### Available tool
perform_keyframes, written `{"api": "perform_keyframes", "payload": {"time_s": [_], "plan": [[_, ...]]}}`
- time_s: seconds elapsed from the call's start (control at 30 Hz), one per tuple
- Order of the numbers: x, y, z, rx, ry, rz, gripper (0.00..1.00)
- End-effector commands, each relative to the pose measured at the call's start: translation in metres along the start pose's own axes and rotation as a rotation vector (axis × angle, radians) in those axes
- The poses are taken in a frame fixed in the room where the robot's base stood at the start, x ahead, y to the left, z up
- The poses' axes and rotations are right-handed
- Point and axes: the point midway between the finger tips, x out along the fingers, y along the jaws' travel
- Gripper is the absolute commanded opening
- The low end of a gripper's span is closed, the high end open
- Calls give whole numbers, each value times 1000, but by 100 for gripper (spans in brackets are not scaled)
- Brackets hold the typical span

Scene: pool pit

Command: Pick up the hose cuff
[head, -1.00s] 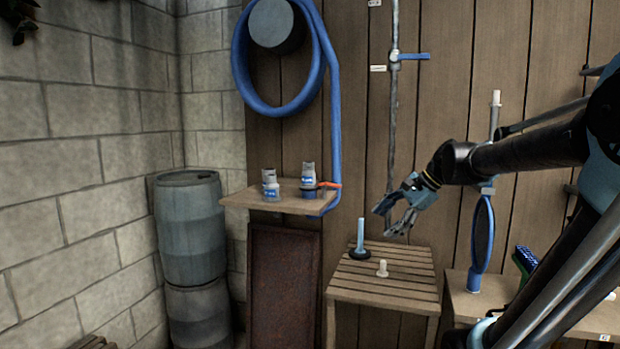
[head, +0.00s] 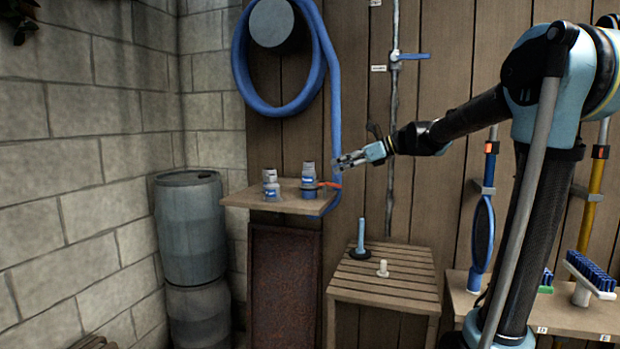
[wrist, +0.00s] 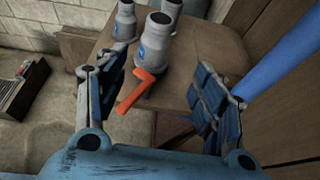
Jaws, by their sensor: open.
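Several grey cuff-like pieces with blue labels stand on a small wooden wall shelf (head: 243,198). I take these to be the hose cuffs. The right one (head: 308,176) has an orange lever (head: 329,185) at its base, pointing right. In the wrist view this cuff (wrist: 157,50) stands upright ahead, between the lines of my fingers, with the orange lever (wrist: 137,90) towards me. Two others stand beyond it, one at the left (wrist: 124,22). My gripper (head: 345,162) is open and empty, just right of the right cuff; it also shows in the wrist view (wrist: 160,82).
A blue hose (head: 334,110) hangs down the wall at the shelf's right edge, close to my gripper. Below right is a slatted table (head: 365,285) with a blue post (head: 360,235) and a pale peg (head: 382,268). Barrels (head: 188,230) stand left of the shelf.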

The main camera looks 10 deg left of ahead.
Motion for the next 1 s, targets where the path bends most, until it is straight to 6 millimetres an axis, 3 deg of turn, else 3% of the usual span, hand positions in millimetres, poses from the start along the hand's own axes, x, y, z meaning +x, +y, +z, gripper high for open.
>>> {"api": "perform_keyframes", "payload": {"time_s": [0.4, 0.77, 1.0], "plan": [[67, 1, 0, -3, 1, 3, 63], [86, 4, -1, -2, 1, 2, 63], [117, 8, -1, -3, 1, 2, 63]]}}
